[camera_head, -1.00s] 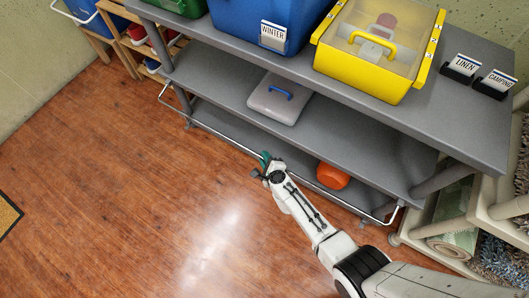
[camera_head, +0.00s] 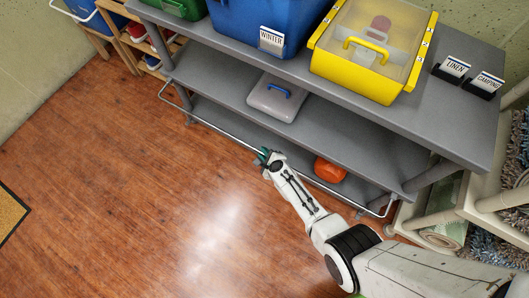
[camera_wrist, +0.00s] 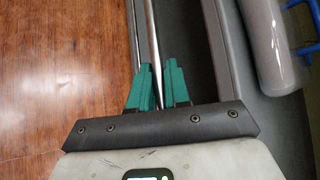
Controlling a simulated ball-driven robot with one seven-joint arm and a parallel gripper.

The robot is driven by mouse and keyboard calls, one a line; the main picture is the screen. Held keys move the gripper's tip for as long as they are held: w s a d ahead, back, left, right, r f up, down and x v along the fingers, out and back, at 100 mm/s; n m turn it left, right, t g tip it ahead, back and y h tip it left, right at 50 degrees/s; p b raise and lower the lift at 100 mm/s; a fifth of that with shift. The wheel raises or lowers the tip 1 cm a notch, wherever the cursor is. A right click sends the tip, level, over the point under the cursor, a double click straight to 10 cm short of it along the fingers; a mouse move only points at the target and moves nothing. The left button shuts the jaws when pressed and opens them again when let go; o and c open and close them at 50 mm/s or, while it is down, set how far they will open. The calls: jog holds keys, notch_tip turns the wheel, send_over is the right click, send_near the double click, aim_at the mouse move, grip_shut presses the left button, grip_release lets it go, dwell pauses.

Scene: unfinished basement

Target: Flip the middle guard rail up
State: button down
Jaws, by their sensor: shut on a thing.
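The guard rail (camera_head: 225,136) is a thin metal bar running along the front of the grey shelf unit (camera_head: 425,110). It hangs low, below the front edge of the middle shelf, with its end arms at the unit's left and right. The fingers partly hide the bar there.
A grey lidded box (camera_head: 279,97) lies on the middle shelf and an orange object (camera_head: 330,169) low at the right. A yellow box (camera_head: 372,50), a blue bin (camera_head: 258,25) and label holders (camera_head: 451,69) stand on top. Wooden floor (camera_head: 120,190) is clear in front.

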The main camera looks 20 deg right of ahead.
jog(key=shift+d+r+m+g+y+p, duration=0.1)
jog(key=shift+r+m+g+y+p, duration=0.3)
jog(key=shift+r+p, duration=0.55)
jog(key=shift+r+m+g+y+p, duration=0.3)
jog(key=shift+r+g+p, duration=0.15)
jog(key=shift+p, duration=1)
jog(key=shift+m+g+y, duration=0.4)
jog(key=shift+g+y, duration=0.05)
jog(key=shift+y, duration=0.25)
jog(key=shift+w+d+r+p, duration=0.5)
jog(key=shift+w+d+r, duration=0.3)
jog(key=shift+d+r, duration=0.3)
jog(key=shift+w+d+r+p, duration=0.5)
jog(key=shift+w+d+r, duration=0.35)
jog(key=shift+d+r, duration=0.25)
jog(key=shift+w+d+r+p, duration=0.5)
jog(key=shift+w+d+r, duration=0.3)
jog(key=shift+d+r, duration=0.25)
jog(key=shift+w+d, duration=0.15)
jog(key=shift+d, duration=0.05)
jog(key=c, duration=1.2)
grip_release()
jog(key=shift+c, duration=0.2)
jog(key=shift+o, duration=0.2)
jog(key=shift+r, duration=0.1)
